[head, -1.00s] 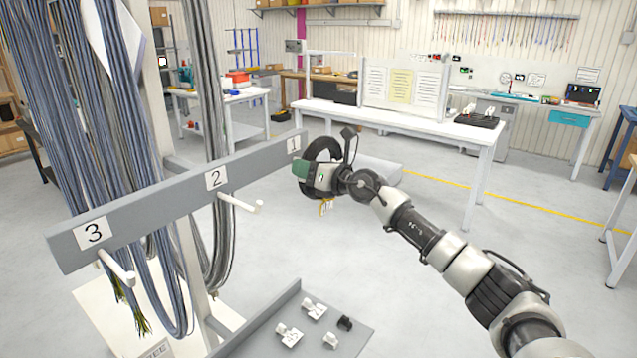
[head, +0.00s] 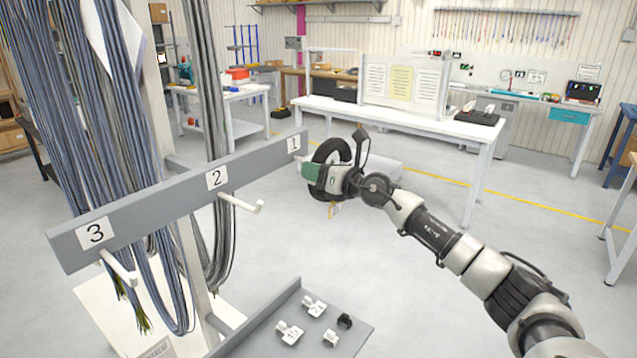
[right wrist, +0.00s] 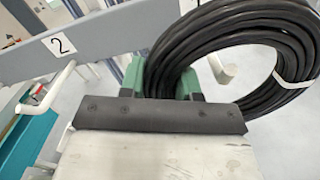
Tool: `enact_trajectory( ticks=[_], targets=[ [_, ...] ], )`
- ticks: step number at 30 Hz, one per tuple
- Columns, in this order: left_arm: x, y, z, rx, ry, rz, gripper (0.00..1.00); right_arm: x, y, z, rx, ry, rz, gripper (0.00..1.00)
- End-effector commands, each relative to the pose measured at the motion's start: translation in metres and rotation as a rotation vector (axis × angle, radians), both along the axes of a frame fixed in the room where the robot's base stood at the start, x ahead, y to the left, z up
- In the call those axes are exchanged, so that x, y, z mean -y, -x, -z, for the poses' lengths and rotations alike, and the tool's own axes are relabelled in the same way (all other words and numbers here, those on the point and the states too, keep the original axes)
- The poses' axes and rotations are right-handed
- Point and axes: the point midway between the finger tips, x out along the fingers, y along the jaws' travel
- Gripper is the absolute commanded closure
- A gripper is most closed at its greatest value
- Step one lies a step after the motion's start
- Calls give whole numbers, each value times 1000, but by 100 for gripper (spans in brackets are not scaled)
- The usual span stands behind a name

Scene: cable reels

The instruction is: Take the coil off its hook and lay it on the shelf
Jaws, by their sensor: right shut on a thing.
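A black cable coil (head: 330,147) with a pale tie is at the right end of the grey rail, by label 1. My right gripper (head: 313,172) has green fingers and is shut on the coil. In the right wrist view the coil (right wrist: 225,30) sits between the green fingers (right wrist: 160,82). The white tip of hook 1 (right wrist: 228,72) shows within the coil's opening; I cannot tell whether the coil is clear of it. A low grey shelf (head: 262,330) is at the bottom, below the rail. My left gripper is not in view.
The grey rail (head: 150,200) also has hook 2 (head: 240,203) and hook 3 (head: 120,268), both bare. Bundles of long cables (head: 60,90) hang behind it. Several small white parts and a black one lie on the shelf. A white table (head: 400,122) stands behind.

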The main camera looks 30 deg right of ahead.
Motion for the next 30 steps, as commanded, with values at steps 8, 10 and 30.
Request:
enact_trajectory(
  ticks=[8,10,30],
  targets=[
    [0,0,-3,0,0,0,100,5,13,-3,5,1,0,100],
    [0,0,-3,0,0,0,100,6,16,-2,4,1,0,100],
    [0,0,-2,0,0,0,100,14,35,-3,5,0,-1,100]
  ],
)
